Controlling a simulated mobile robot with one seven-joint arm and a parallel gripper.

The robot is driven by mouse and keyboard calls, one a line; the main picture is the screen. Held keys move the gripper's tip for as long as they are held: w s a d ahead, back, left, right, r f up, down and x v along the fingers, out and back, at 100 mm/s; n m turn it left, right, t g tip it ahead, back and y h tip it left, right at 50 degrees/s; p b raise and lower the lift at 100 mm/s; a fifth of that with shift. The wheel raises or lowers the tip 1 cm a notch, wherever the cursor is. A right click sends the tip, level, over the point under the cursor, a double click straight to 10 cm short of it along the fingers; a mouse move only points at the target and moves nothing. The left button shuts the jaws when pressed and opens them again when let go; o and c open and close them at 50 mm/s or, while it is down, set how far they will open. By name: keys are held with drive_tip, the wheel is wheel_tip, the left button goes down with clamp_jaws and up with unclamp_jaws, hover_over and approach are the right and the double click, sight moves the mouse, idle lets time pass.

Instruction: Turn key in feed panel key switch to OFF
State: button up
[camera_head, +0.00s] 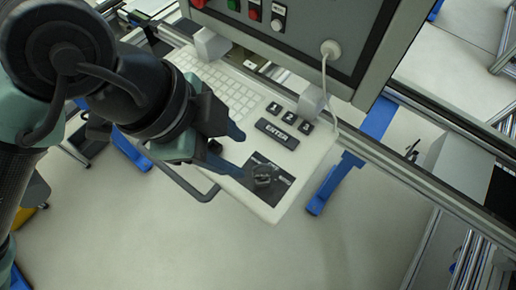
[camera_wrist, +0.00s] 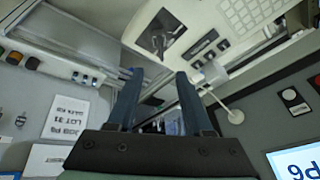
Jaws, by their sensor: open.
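The key switch (camera_head: 265,177) sits on a dark label plate at the near right corner of the white feed panel (camera_head: 232,152). A grey key appears to stand in it; its position and the label text are too small to read. The key switch also shows in the wrist view (camera_wrist: 158,44), on its dark plate near the top. My gripper (camera_head: 237,152) is open and empty, its two blue fingers just left of and above the key switch in the head view, not touching it. The fingers (camera_wrist: 158,74) point toward the panel in the wrist view, below the switch.
The panel carries a keyboard (camera_head: 213,83), number keys (camera_head: 288,113) and an ENTER key (camera_head: 277,134). A grey control box (camera_head: 310,40) with coloured buttons hangs behind it, with a white cable at its right. Metal rails run to the right; open floor lies in front.

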sight(262, 166)
drive_tip(key=p+x, duration=0.1)
drive_tip(key=x, duration=0.4)
drive_tip(key=p+x, duration=0.1)
drive_tip(key=x, duration=0.4)
drive_tip(key=shift+w+d+p, duration=0.15)
drive_tip(key=shift+d+p, duration=0.15)
drive_tip(key=shift+a, duration=0.1)
drive_tip(key=shift+c, duration=0.2)
clamp_jaws()
